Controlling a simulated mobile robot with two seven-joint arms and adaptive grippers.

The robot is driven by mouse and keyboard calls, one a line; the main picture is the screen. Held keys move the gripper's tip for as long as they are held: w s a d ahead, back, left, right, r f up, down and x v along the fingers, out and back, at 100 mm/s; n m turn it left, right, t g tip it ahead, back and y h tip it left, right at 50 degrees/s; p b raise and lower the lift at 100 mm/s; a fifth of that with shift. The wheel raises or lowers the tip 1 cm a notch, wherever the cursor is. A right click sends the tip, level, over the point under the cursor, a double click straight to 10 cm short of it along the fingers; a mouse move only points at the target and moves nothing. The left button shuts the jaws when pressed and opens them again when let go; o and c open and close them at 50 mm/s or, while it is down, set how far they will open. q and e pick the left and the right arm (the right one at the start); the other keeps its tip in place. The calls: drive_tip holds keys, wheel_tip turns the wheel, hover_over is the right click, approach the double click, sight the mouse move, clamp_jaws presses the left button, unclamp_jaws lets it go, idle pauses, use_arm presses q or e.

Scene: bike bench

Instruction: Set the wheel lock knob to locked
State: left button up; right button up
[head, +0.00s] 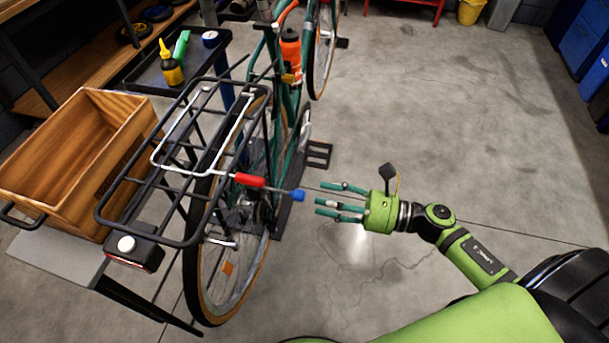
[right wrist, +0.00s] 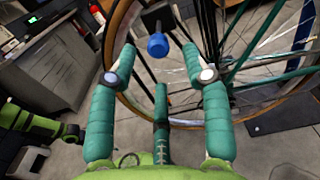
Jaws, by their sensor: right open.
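A small blue knob (head: 298,195) sits at the end of a dark stem beside the rear wheel (head: 190,255) of the green bike. It looks like the wheel lock knob; its setting cannot be read. My right gripper (head: 328,200) is open and empty, just to the right of the knob, with its fingers pointing at it. In the right wrist view the knob (right wrist: 157,46) shows ahead, between and beyond the spread fingers (right wrist: 159,65), apart from them. My left gripper is not in view.
A red handle (head: 249,180) lies just left of the knob. A black rear rack (head: 182,242) overhangs the wheel, with a rear light (head: 134,254) at its end. A wooden crate (head: 48,180) stands on the left bench. The floor (head: 440,130) to the right is clear.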

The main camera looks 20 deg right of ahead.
sight(304, 194)
drive_tip(key=p+x, duration=0.2)
drive_tip(key=x, duration=0.3)
drive_tip(key=shift+s+a+r, duration=0.1)
drive_tip(key=shift+a+r, duration=0.1)
drive_tip(key=shift+w+a+f, duration=0.15)
drive_tip(key=shift+w+a, duration=0.25)
drive_tip(key=shift+a, duration=0.15)
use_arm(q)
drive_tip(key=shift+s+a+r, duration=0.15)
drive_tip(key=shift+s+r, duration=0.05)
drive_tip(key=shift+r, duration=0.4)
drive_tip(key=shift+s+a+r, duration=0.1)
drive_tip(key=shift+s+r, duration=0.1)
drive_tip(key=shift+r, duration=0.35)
use_arm(e)
clamp_jaws()
